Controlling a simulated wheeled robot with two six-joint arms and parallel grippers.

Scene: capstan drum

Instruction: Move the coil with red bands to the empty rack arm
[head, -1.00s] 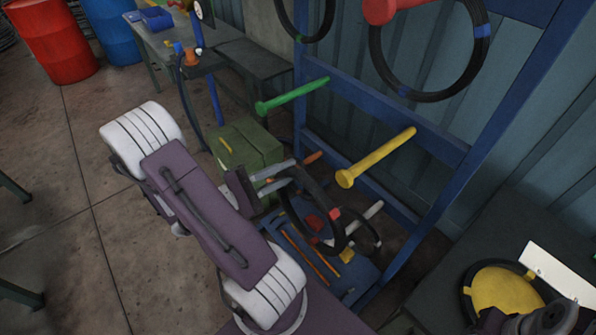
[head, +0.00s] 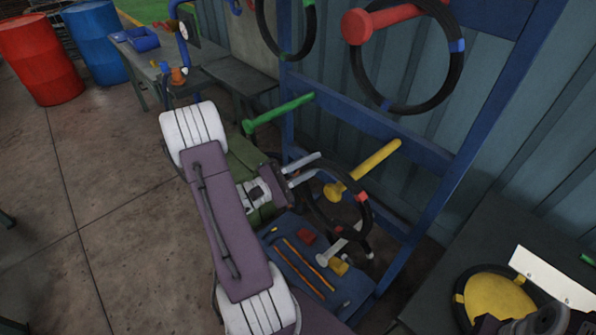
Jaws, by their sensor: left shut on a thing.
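The black coil with red bands (head: 368,218) hangs from my left gripper (head: 291,173), which is shut on its upper left side. The coil is tilted in front of the lower rack. The knob end of the yellow rack arm (head: 370,168) shows within the ring's outline. I cannot tell whether the arm passes through the ring or lies behind it. The yellow arm carries no other coil. The green rack arm (head: 280,112) is bare. A pale grey arm (head: 340,247) below the coil partly overlaps its lower edge.
The red rack arm (head: 395,17) holds a coil with blue bands (head: 456,68). A coil with green bands (head: 259,25) hangs at upper left. A blue board with tools (head: 300,270) and a green box (head: 243,157) lie low. A dark table (head: 475,235) stands right.

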